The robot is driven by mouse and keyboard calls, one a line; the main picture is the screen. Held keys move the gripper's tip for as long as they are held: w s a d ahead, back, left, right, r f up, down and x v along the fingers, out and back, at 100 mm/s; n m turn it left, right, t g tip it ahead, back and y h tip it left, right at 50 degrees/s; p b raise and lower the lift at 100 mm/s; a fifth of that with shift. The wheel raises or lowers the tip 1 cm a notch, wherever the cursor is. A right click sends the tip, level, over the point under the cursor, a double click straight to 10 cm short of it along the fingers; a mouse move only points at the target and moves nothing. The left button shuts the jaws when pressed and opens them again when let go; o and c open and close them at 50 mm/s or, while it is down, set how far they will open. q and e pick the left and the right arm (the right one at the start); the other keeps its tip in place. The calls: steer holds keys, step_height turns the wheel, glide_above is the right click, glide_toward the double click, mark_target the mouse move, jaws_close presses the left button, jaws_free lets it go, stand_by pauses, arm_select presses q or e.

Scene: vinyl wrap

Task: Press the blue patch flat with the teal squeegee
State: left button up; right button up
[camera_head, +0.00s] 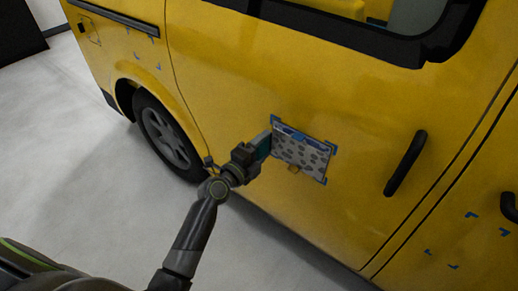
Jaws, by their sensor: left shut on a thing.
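The patch (303,153) lies on the yellow van's side panel inside blue corner marks. Its face looks pale with many grey-blue blotches, and a bluer strip (290,130) runs along its top edge. My left gripper (258,150) is at the patch's left edge, shut on the teal squeegee (264,146). Only a little of the squeegee shows beside the jaws; it is at or very near the patch's left side, and I cannot tell whether it touches. My right gripper is not in view.
The yellow van (230,80) fills most of the view. A black door handle (405,163) sticks out right of the patch. More blue corner marks show at lower right (472,215) and upper left (137,55). A small tan tab (293,169) sits at the patch's lower edge. The grey floor (80,150) is clear.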

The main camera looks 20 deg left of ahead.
mark_target(286, 145)
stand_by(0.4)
arm_select(q)
steer(key=shift+w+d, duration=0.1)
steer(key=shift+w, duration=0.05)
steer(key=shift+w+d+b, duration=0.2)
steer(key=shift+w+b, duration=0.2)
steer(key=shift+w, duration=0.2)
steer(key=shift+s+d, duration=0.25)
steer(key=shift+d, duration=0.25)
steer(key=shift+s+d, duration=0.2)
steer(key=shift+d, duration=0.3)
steer(key=shift+s+d+b, duration=0.2)
steer(key=shift+d+b, duration=0.1)
steer(key=shift+d, duration=0.25)
steer(key=shift+s+d+b, duration=0.15)
steer(key=shift+d+b, duration=0.1)
steer(key=shift+d, duration=0.25)
steer(key=shift+d, duration=0.15)
